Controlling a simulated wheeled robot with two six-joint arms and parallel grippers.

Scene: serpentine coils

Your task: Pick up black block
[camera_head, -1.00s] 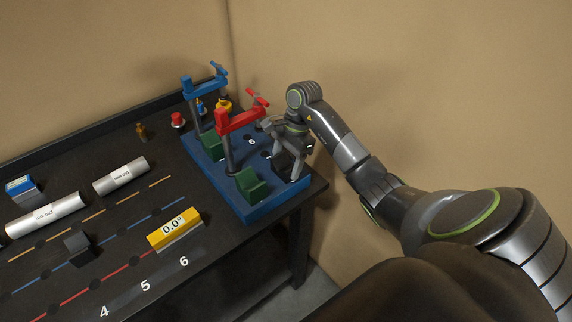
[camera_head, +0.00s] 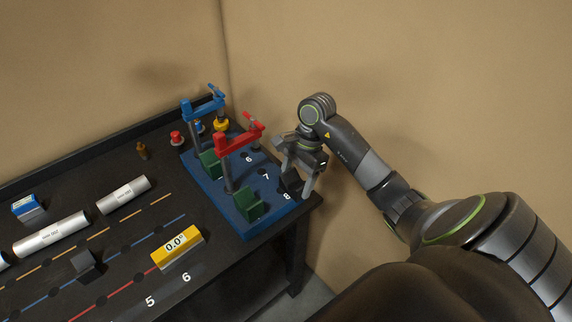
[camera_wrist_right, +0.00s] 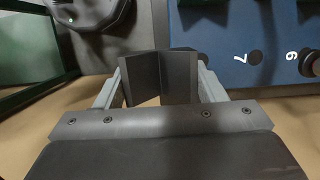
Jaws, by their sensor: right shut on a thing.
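My right gripper (camera_head: 297,178) is at the right end of the blue board, near its number 8. It is shut on a black block (camera_head: 290,181). In the right wrist view the block (camera_wrist_right: 161,78) sits between the two grey fingers (camera_wrist_right: 160,92) and shows two dark faces meeting in a V. Whether the block is clear of the board is hard to tell. Another dark block (camera_head: 87,262) lies on the table by the blue line, far from the gripper. My left gripper is not in view.
The blue board (camera_head: 213,192) carries a red clamp (camera_head: 240,139), a blue clamp (camera_head: 203,106) and green blocks (camera_head: 248,206). A yellow 0.0° gauge (camera_head: 178,247) and silver cylinders (camera_head: 50,234) lie on the black table. A wall stands close behind the gripper.

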